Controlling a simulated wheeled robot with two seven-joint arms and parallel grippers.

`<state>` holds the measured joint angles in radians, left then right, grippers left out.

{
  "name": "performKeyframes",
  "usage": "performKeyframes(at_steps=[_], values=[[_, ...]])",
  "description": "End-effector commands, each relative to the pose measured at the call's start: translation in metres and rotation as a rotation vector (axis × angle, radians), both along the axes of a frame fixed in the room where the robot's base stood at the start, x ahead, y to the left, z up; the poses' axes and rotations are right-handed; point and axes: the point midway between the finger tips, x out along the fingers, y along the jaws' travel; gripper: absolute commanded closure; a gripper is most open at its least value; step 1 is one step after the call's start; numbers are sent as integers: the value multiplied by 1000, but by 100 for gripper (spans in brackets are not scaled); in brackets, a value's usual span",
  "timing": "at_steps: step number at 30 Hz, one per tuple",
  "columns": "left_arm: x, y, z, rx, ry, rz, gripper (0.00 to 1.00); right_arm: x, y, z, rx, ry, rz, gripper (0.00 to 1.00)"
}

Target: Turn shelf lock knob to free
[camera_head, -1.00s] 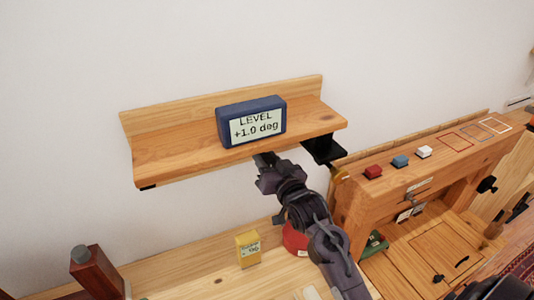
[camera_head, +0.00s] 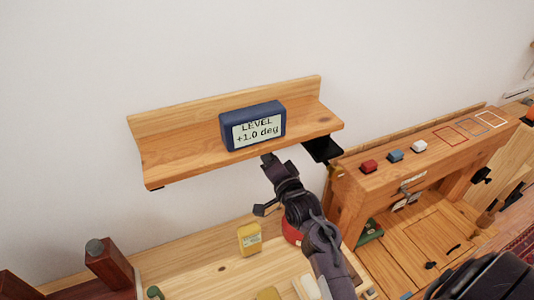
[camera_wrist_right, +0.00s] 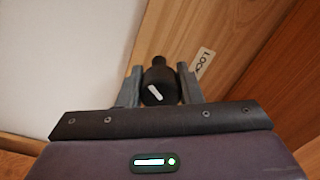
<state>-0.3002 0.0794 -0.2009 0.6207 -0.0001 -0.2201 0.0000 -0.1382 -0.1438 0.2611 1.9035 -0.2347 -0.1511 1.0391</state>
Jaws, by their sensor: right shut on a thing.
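The wooden shelf (camera_head: 190,165) is on the wall in the head view. The black lock knob (camera_wrist_right: 161,72) shows in the right wrist view, against the wood beside a partly visible "LOCK" label (camera_wrist_right: 204,60). A short white mark on the knob's face points up-left to down-right. My right gripper (camera_wrist_right: 159,84) has a finger on each side of the knob and is shut on it. In the head view, my right gripper (camera_head: 268,160) is at the shelf's front lower edge, and the knob is hidden there. My left gripper is not in view.
A blue level display (camera_head: 253,126) reading +1.0 deg stands on the shelf. A yellow block (camera_head: 249,239) stands on the surface below the shelf.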

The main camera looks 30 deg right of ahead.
Motion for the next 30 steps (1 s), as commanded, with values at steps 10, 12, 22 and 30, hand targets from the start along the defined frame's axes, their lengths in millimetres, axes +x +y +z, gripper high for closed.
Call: performKeyframes(at_steps=[10,12,22,30], values=[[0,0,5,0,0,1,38,0,-1,0,81,-6,-1,90],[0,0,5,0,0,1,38,0,-1,0,85,-6,-1,90],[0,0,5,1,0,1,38,0,-1,0,86,-5,-2,90],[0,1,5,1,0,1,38,0,-1,0,84,-5,-2,46]])
